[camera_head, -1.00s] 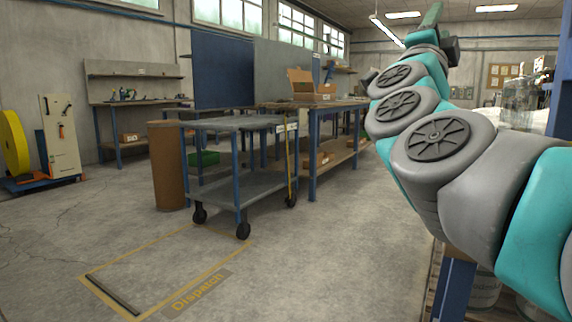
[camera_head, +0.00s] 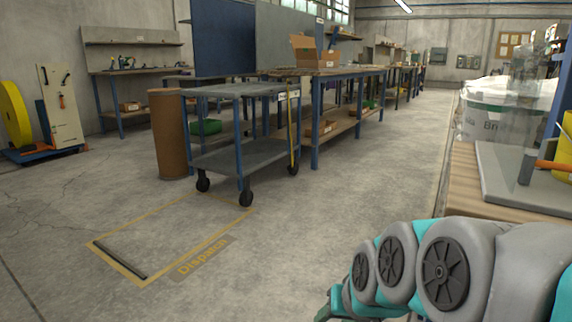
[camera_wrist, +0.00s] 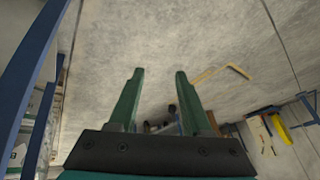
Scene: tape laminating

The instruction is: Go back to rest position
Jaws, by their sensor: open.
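My gripper (camera_wrist: 159,72) shows in the wrist view with its two green fingers apart and nothing between them but bare concrete floor and distant items. In the head view my arm reaches in from the lower right corner, low in the picture. Only a small green part shows at its end by the bottom edge, so the fingers cannot be made out there.
A worktable (camera_head: 462,180) at the right, close to my arm, carries a grey board (camera_head: 520,185). A wheeled cart (camera_head: 240,155) stands mid-left by a brown cylinder (camera_head: 170,135). The aisle floor is clear.

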